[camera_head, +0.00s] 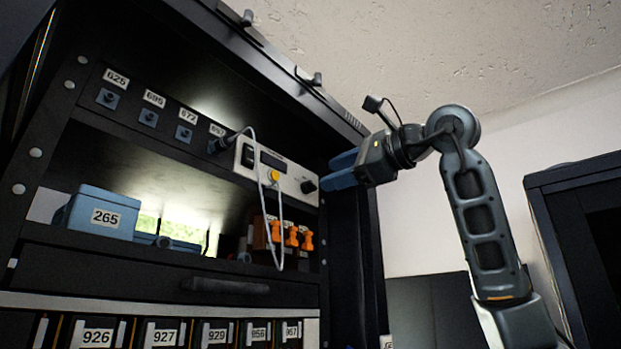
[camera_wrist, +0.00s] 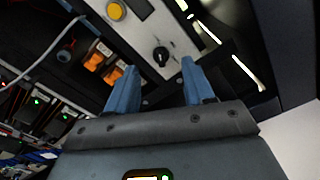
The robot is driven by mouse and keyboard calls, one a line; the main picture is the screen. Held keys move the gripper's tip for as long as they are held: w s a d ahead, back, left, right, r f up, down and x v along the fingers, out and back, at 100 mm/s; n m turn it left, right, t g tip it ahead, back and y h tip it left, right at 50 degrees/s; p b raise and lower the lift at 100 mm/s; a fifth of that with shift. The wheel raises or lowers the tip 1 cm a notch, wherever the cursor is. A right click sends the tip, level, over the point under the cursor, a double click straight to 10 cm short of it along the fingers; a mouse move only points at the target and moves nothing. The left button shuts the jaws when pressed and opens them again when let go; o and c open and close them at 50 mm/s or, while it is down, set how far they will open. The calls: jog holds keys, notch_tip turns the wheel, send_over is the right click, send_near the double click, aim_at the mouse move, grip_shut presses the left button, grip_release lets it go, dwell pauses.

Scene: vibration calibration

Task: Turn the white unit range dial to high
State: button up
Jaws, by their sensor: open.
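The white unit (camera_head: 290,175) sits in the upper right of the rack, with a dark display, a yellow button (camera_head: 273,176) and a black range dial (camera_head: 308,187) at its right end. In the wrist view the dial (camera_wrist: 160,56) shows ahead of my fingers, a little left of the middle of the gap, with a small light pointer mark. Its setting is too small to read. My gripper (camera_head: 342,171) has blue fingers and is open and empty. Its fingertips (camera_wrist: 161,66) are apart, near the dial; I cannot tell whether they touch the unit.
A white cable (camera_head: 258,165) loops from a socket down in front of the white unit. Orange connectors (camera_head: 290,234) and a blue bin labelled 265 (camera_head: 103,214) sit on the shelf below. The rack's right side post (camera_head: 369,240) stands close to my gripper.

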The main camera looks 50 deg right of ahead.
aim_at(311, 182)
jog(key=w+p, duration=0.1)
jog(key=w, duration=0.5)
jog(key=shift+a+p, duration=0.1)
jog(key=shift+p, duration=0.25)
grip_shut()
